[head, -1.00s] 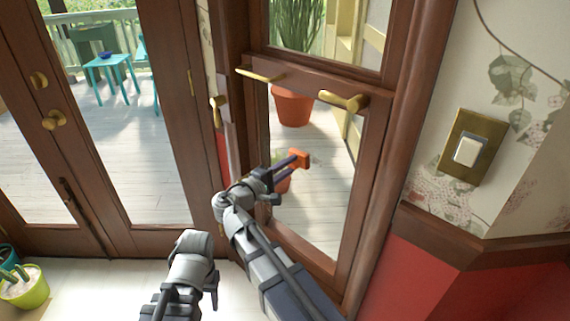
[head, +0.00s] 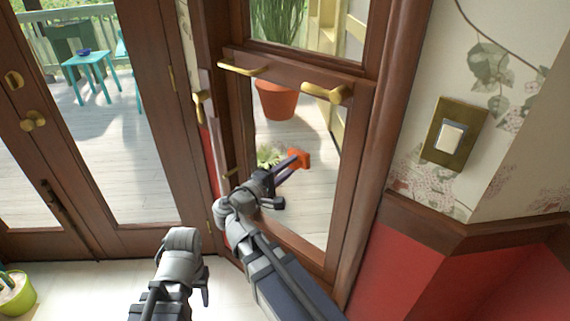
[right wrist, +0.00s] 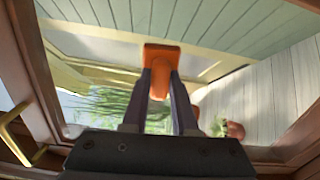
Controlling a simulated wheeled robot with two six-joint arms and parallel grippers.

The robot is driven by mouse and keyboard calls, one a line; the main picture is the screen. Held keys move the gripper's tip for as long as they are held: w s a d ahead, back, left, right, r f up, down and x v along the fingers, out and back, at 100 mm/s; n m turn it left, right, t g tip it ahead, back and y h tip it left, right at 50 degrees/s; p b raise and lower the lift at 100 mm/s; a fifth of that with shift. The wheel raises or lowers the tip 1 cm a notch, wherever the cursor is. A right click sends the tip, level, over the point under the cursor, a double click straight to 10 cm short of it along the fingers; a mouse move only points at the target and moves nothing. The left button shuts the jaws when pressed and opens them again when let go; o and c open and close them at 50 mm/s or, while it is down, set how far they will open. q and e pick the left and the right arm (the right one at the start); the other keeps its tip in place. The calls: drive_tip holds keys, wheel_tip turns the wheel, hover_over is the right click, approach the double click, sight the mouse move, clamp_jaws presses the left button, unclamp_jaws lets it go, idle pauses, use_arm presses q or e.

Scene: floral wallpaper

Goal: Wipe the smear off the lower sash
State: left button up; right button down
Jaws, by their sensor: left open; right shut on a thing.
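The lower sash (head: 338,180) is a brown wooden frame with clear glass and two brass handles on its top rail. My right gripper (head: 284,170) is shut on an orange block-like wiper (head: 300,159), held in front of the glass. The right wrist view shows the wiper (right wrist: 160,60) between the two dark fingers, with the sash frame around. I cannot tell whether the wiper touches the glass. I cannot make out a smear. My left gripper (head: 204,288) is low at the left, empty as far as it shows, its fingers mostly hidden.
Brass handles (head: 240,69) stick out above my right gripper. A glazed door (head: 125,130) stands at the left. A light switch (head: 453,134) is on the wallpaper at the right, above red panelling. A green pot (head: 18,293) stands on the floor at the lower left.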

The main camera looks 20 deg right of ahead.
sight(306, 165)
drive_tip(key=shift+s, duration=0.1)
drive_tip(key=shift+s+d, duration=0.45)
drive_tip(key=shift+s, duration=0.25)
drive_tip(key=shift+s+d, duration=0.45)
drive_tip(key=shift+s, duration=0.2)
drive_tip(key=shift+w, duration=0.1)
drive_tip(key=shift+w+a, duration=0.5)
drive_tip(key=shift+w, duration=0.2)
drive_tip(key=shift+w+a, duration=0.45)
drive_tip(key=shift+w, duration=0.25)
drive_tip(key=shift+w+a, duration=0.35)
drive_tip(key=shift+w, duration=0.45)
drive_tip(key=shift+w+a, duration=0.35)
drive_tip(key=shift+w, duration=0.45)
drive_tip(key=shift+w+a, duration=0.45)
drive_tip(key=shift+w, duration=0.3)
drive_tip(key=shift+w+a, duration=0.45)
drive_tip(key=shift+w, duration=0.25)
